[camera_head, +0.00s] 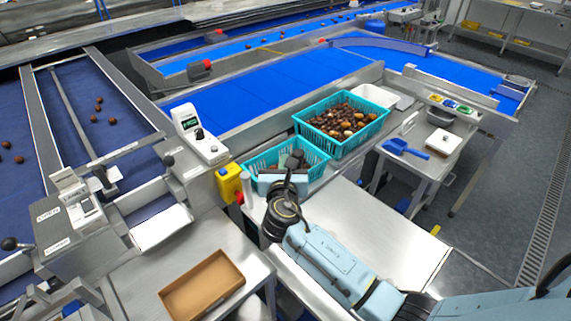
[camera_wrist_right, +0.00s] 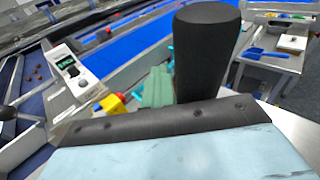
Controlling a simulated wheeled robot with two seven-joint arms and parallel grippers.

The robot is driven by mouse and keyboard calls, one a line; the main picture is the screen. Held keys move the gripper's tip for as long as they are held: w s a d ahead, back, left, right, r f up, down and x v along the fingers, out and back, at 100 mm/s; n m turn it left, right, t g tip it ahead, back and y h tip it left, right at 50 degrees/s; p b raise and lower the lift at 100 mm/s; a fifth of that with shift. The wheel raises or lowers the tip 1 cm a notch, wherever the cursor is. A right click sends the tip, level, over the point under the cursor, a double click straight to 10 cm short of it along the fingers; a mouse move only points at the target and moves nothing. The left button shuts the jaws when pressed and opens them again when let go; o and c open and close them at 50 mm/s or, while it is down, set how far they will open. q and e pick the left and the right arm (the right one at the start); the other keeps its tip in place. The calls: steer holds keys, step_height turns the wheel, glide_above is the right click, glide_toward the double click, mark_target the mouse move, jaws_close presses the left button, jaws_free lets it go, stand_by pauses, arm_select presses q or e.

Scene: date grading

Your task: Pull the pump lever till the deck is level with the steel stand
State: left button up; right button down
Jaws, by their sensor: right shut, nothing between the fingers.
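My right gripper (camera_head: 294,160) is shut and empty, over the near side of the smaller teal crate (camera_head: 262,160). A bare flat steel top (camera_head: 385,235) lies to the right of my right arm, but I cannot tell whether it is the deck or the stand. I cannot make out the pump lever for certain; my arm covers part of the area. My left gripper is not in view.
A larger teal crate (camera_head: 378,128) full of dates stands behind the smaller one. A yellow box (camera_head: 228,184) with a red button is just left of my gripper. A brown tray (camera_head: 203,288) lies front left. A steel side table with a blue scoop (camera_head: 404,149) is at right.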

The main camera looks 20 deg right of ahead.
steer(key=c, duration=1.8)
jaws_free()
steer(key=shift+w+d+r, duration=0.25)
steer(key=shift+d+r, duration=0.1)
steer(key=shift+d, duration=0.05)
steer(key=shift+o, duration=0.5)
steer(key=b+v, duration=0.1)
steer(key=v, duration=1.3)
steer(key=shift+w+a+f, duration=0.15)
steer(key=shift+a+f, duration=0.2)
steer(key=shift+a, duration=0.05)
